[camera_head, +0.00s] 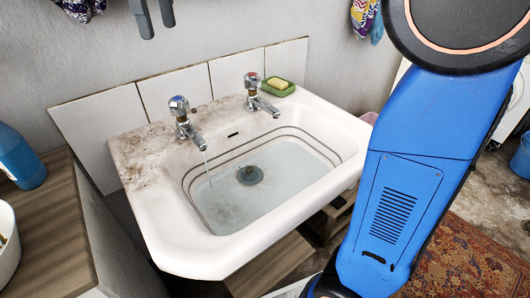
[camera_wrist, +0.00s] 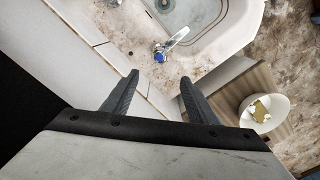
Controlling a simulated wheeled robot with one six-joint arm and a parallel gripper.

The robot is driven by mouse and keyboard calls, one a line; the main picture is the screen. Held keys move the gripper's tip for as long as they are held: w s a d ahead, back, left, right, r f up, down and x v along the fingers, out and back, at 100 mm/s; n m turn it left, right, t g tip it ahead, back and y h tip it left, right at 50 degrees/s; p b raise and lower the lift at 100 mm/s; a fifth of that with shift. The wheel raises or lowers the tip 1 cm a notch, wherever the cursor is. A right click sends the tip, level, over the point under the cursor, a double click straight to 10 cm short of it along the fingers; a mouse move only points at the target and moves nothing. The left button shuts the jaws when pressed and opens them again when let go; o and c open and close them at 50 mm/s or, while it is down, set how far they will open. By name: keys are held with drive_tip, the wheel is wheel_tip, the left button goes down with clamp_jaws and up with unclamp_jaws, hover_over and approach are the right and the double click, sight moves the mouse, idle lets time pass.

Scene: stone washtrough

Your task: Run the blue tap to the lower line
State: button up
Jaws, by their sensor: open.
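The blue tap (camera_head: 180,106) is the left of two chrome taps on the back ledge of the white basin (camera_head: 190,262). A thin stream of water (camera_head: 206,168) falls from its spout. Water (camera_head: 285,178) stands in the basin, and two dark lines (camera_head: 318,143) run around the inner wall. The water's edge lies close to the lower line; I cannot tell exactly how close. In the wrist view the blue cap of the tap (camera_wrist: 160,56) shows just beyond my gripper (camera_wrist: 159,77), which is open and empty. In the head view my gripper (camera_head: 156,28) hangs above the tap, apart from it.
The other tap (camera_head: 252,90) stands to the right, beside a green soap dish (camera_head: 278,87). A dark round plug (camera_head: 249,175) lies under the water. A wooden counter (camera_head: 45,225) with a blue bottle (camera_head: 20,155) and a white bowl (camera_wrist: 265,113) is left of the basin.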

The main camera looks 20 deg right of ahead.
sight(177, 98)
wheel_tip(177, 98, down, 17)
drive_tip(key=shift+d+f, duration=0.1)
drive_tip(key=shift+f, duration=0.1)
idle(0.8)
drive_tip(key=c, duration=1.1)
drive_tip(key=shift+o, duration=0.2)
